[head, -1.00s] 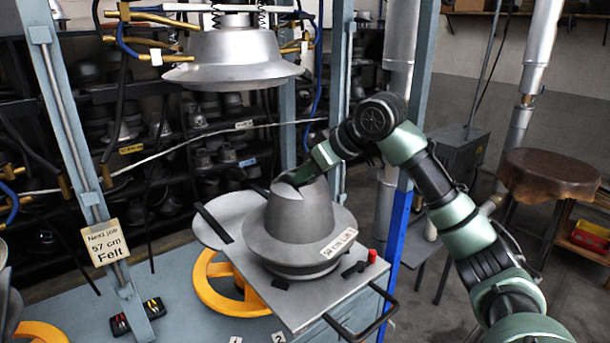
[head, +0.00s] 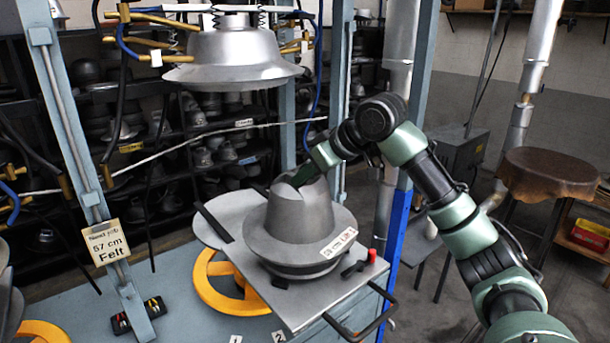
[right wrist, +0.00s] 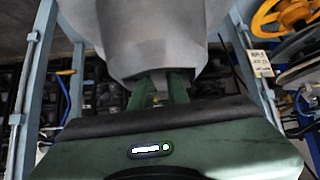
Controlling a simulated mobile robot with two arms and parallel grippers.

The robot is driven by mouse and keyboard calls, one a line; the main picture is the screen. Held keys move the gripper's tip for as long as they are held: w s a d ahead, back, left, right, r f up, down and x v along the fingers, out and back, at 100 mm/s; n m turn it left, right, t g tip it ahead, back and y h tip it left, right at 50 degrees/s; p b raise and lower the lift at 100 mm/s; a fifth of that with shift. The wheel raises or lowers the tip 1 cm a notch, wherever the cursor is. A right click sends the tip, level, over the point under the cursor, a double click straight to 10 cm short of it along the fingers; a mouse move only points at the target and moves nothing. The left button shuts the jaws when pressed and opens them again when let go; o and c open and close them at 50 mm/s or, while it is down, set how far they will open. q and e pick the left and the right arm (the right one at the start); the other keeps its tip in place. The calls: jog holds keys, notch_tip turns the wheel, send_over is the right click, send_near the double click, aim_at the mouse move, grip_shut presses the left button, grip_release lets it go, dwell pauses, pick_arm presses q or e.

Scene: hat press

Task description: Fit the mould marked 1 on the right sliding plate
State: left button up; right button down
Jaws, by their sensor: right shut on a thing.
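The grey hat-shaped mould (head: 296,216) is at the right sliding plate (head: 314,305), brim down, with a white tag on its brim whose writing is too small to read surely. I cannot tell whether it rests fully on the plate. My right gripper (head: 291,182) is at the top of its crown and shut on it. In the right wrist view the fingers (right wrist: 162,88) meet the mould's grey wall (right wrist: 150,35). The fingertips are partly hidden by the crown. My left gripper is not in view.
The upper press mould (head: 235,55) hangs above, behind the plate. A yellow handwheel (head: 212,290) is below the plate. Number cards 1 (head: 235,339) and 2 (head: 278,337) lie on the bench. A red-knobbed handle (head: 371,256) is at the plate's right side. A frame post (head: 75,140) stands left.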

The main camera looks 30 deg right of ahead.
jog(key=shift+f, duration=0.4)
dwell(0.5)
jog(key=c, duration=1.4)
grip_release()
jog(key=shift+o, duration=0.6)
jog(key=shift+s+a, duration=0.1)
jog(key=shift+f, duration=0.25)
jog(key=shift+s+r+b, duration=0.15)
jog(key=shift+b, duration=0.25)
jog(key=b+v, duration=0.2)
jog(key=v, duration=0.5)
jog(key=shift+s+r, duration=0.2)
jog(key=shift+r, duration=0.1)
